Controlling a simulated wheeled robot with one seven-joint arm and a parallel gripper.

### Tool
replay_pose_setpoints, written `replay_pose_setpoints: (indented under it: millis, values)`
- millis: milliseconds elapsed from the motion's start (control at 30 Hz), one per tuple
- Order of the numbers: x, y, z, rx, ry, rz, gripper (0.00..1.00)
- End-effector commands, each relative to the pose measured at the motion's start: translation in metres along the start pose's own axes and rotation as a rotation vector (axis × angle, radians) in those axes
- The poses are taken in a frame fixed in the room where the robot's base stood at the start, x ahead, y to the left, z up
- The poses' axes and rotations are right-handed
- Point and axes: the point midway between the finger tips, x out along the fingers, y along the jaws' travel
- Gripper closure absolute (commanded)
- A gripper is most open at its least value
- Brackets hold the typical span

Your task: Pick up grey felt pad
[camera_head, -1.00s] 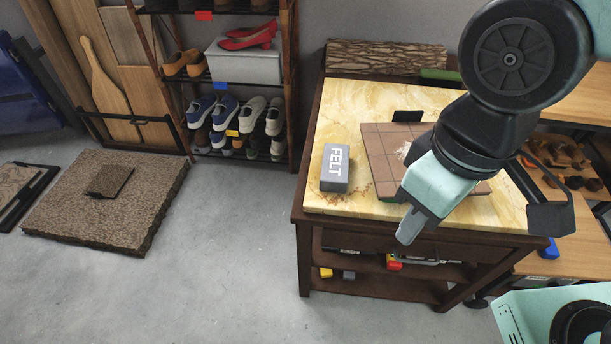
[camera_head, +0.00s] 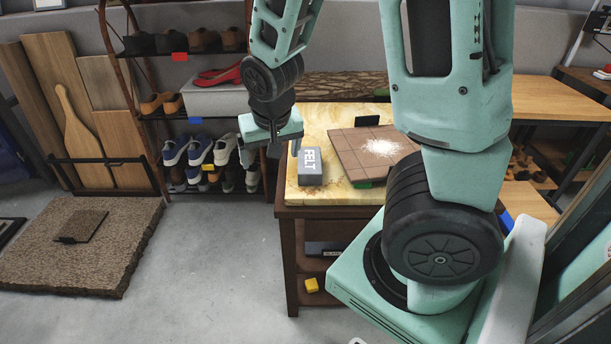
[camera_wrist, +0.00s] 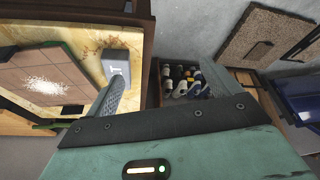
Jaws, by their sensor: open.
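The grey felt pad (camera_head: 311,165), a block marked "FELT", lies on the yellow stone-patterned table top (camera_head: 306,193) near its left edge. It also shows in the wrist view (camera_wrist: 122,65), partly behind a finger. My gripper (camera_head: 284,150) is just left of the pad, above the table's left edge, and looks apart from it. In the wrist view my gripper (camera_wrist: 180,92) has its two fingers spread wide, with nothing held between them.
A brown tiled board (camera_head: 358,151) with white powder lies right of the pad. A shoe rack (camera_head: 195,118) stands behind left. My arm covers the table's right side.

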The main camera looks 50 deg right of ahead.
Motion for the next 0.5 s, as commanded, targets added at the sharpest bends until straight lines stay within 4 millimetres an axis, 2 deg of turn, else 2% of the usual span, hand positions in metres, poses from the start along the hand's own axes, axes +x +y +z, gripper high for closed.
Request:
replay_pose_setpoints:
  millis: [33,100,200,300,500]
  values:
    - [0.017,0.025,-0.011,0.079,0.033,0.036,0.11]
    - [0.025,0.056,-0.026,0.174,0.082,0.075,0.11]
    - [0.031,0.090,-0.039,0.270,0.135,0.116,0.11]
    - [0.033,0.110,-0.046,0.324,0.168,0.140,0.11]
    - [0.045,0.122,-0.050,0.350,0.184,0.153,0.11]
